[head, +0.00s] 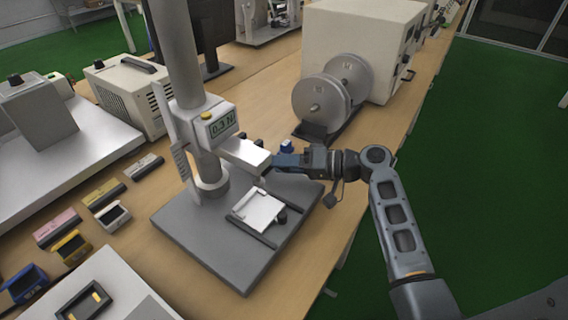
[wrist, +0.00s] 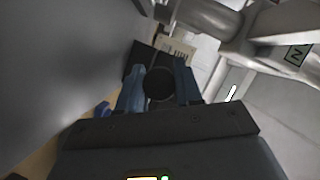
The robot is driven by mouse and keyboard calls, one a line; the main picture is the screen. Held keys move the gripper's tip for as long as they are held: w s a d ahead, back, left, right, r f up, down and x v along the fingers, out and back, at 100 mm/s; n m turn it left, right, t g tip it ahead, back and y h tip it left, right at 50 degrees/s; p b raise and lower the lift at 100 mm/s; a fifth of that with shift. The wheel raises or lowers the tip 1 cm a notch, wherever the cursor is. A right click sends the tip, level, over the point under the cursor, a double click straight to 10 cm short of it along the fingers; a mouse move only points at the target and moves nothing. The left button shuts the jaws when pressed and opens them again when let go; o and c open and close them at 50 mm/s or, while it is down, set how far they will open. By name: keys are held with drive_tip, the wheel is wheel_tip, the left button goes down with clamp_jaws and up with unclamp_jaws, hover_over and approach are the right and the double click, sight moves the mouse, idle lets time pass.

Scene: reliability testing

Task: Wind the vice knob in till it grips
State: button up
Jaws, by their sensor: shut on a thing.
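The force test stand (head: 200,140) has a grey base plate and a digital display reading about 0.3 N. My gripper (head: 280,161) reaches in from the right, just past the end of the stand's pale arm (head: 245,153). In the wrist view my gripper (wrist: 160,88) has its blue fingers on either side of a round black knob (wrist: 159,84), shut on it. In the head view this held knob is hidden by my fingers.
Two grey discs (head: 322,104) on a dark stand and a large beige cabinet (head: 350,45) are behind my gripper. Several small coloured boxes (head: 73,246) lie at the left. The bench's right edge runs below my arm, with green floor beyond.

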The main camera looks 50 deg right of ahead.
drive_tip(key=shift+d, duration=0.2)
drive_tip(key=o, duration=1)
drive_tip(key=shift+a, duration=0.1)
drive_tip(key=v, duration=0.7)
drive_tip(key=shift+s+b, duration=0.2)
drive_tip(key=shift+b, duration=0.1)
drive_tip(key=shift+s, duration=0.2)
drive_tip(key=shift+r, duration=0.1)
